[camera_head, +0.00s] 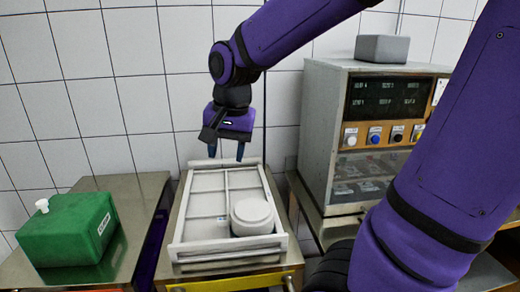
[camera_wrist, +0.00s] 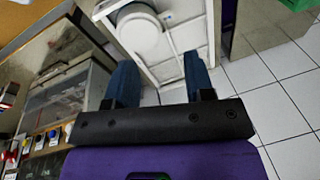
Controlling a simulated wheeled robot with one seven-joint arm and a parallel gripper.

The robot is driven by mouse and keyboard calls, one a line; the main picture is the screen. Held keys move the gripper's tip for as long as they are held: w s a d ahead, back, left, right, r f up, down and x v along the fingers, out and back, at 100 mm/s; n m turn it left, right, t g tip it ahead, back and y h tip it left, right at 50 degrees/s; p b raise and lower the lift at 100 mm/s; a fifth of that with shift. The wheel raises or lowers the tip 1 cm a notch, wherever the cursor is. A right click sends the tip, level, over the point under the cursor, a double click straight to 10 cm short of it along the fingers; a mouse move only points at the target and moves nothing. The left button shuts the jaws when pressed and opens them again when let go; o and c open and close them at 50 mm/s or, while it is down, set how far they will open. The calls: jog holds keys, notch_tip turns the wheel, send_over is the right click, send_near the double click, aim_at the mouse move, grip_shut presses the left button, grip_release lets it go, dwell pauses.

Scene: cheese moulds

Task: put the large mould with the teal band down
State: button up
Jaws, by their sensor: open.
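A large round white mould (camera_head: 252,216) stands upright in the front right part of a shallow white divided tray (camera_head: 180,228). No teal band shows clearly on it; its lower side is partly hidden by the tray. It also shows at the upper left of the wrist view (camera_wrist: 140,32). My gripper (camera_head: 226,152) is open and empty, above the back end of the tray and apart from the mould. Its two blue fingers show in the wrist view (camera_wrist: 160,82) with nothing between them.
A green canister (camera_head: 70,232) stands on a metal table at left. A metal cabinet (camera_head: 325,110) with knobs and a grey block (camera_head: 382,48) on top stands at right. The tray's left and back parts look empty. A tiled wall (camera_head: 120,100) is behind.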

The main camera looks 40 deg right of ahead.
jog(key=s+a+r+n+t, duration=0.1)
jog(key=s+r+n+t, duration=0.2)
jog(key=s+n, duration=0.6)
jog(key=s+r, duration=0.1)
jog(key=s, duration=0.1)
jog(key=shift+s+a+r, duration=0.15)
jog(key=shift+s, duration=0.2)
